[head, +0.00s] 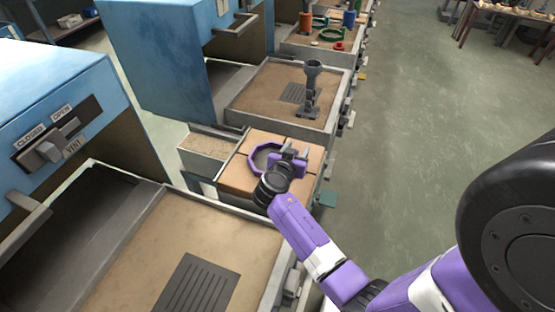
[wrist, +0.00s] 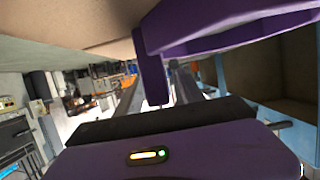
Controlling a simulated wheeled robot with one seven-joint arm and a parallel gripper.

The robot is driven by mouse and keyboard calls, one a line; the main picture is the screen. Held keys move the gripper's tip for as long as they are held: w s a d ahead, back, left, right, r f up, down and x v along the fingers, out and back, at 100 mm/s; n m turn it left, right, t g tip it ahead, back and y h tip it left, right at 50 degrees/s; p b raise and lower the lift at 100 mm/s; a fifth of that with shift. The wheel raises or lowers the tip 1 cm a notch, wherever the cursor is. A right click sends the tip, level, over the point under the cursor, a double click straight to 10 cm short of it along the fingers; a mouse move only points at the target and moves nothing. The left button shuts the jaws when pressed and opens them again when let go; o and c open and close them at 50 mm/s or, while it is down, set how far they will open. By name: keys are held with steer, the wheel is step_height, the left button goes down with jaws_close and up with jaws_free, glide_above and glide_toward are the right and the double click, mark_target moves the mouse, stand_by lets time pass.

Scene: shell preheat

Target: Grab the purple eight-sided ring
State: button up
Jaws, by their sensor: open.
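The purple eight-sided ring (head: 252,161) lies on a tan, box-like surface in the middle of the head view. Its centre is open, and its right side is partly hidden by my gripper (head: 289,158). My gripper is open, at the right side of the ring. In the wrist view a large purple curve of the ring (wrist: 240,35) fills the upper right, very close. A purple upright piece hangs down from it between the two grey fingers. I cannot tell whether the fingers touch it.
The tan box top (head: 238,180) stands between two trays. A grey stand (head: 312,90) is on the tray behind. A blue cabinet (head: 165,60) and a lever panel marked CLOSED and OPEN (head: 55,140) are at the left. Green floor (head: 415,110) is clear at the right.

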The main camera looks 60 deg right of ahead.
jaws_close()
steer(key=shift+r, duration=0.1)
stand_by(1.2)
